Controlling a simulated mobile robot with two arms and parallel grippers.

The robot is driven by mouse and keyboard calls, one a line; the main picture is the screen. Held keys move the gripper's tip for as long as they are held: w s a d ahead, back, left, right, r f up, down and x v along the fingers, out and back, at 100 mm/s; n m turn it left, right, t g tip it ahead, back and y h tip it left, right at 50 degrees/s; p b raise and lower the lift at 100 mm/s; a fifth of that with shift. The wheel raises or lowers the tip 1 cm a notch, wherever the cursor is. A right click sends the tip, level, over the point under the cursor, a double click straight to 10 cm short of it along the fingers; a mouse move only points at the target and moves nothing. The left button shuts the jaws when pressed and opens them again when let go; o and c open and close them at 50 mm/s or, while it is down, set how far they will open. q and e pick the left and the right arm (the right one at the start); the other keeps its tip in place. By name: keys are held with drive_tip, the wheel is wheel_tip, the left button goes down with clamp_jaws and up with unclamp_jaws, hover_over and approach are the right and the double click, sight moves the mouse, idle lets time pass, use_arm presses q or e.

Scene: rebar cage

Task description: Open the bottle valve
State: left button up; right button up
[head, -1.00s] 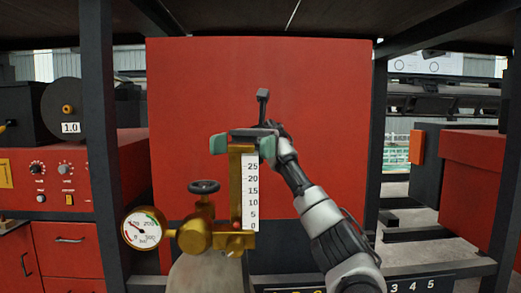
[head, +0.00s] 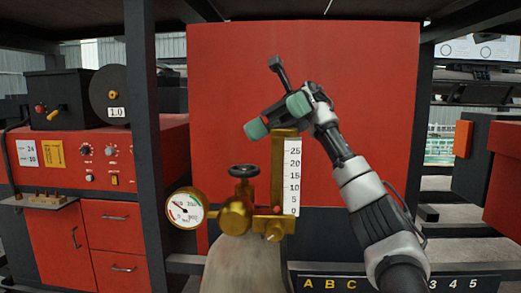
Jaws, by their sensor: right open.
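The gas bottle (head: 235,268) is grey and stands upright at the bottom centre; only its top shows. On it is a brass valve body (head: 236,217) with a black handwheel (head: 243,170) on top. A round pressure gauge (head: 186,208) is on its left, and a brass flow gauge with a white scale (head: 292,178) is on its right. My right gripper (head: 278,116) is open and empty, with green fingertips, above and near the top of the flow gauge, up and to the right of the handwheel. My left gripper is not in view.
A large red panel (head: 350,120) fills the space behind the bottle. A dark post (head: 143,110) stands to the left, beside a red machine (head: 95,150) with knobs and drawers. A dark strip with letters and numbers (head: 330,284) is at the lower right.

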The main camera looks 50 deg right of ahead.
drive_tip(key=w+a+m+t+h+p, duration=0.2)
drive_tip(key=w+a+m+h, duration=0.25)
drive_tip(key=m, duration=0.55)
drive_tip(key=m+t+h+p, duration=0.2)
drive_tip(key=m+h+p, duration=0.3)
drive_tip(key=m+h, duration=1.25)
approach(246, 168)
drive_tip(key=d+f+m+y, duration=0.1)
drive_tip(key=f+m+y, duration=0.1)
drive_tip(key=d+f+m+y, duration=0.2)
drive_tip(key=f, duration=0.1)
drive_tip(key=d+f+m+y, duration=0.2)
drive_tip(key=f, duration=0.1)
drive_tip(key=shift+w+d+f+m, duration=0.1)
drive_tip(key=shift+w+d+m, duration=0.05)
drive_tip(key=shift+m, duration=0.2)
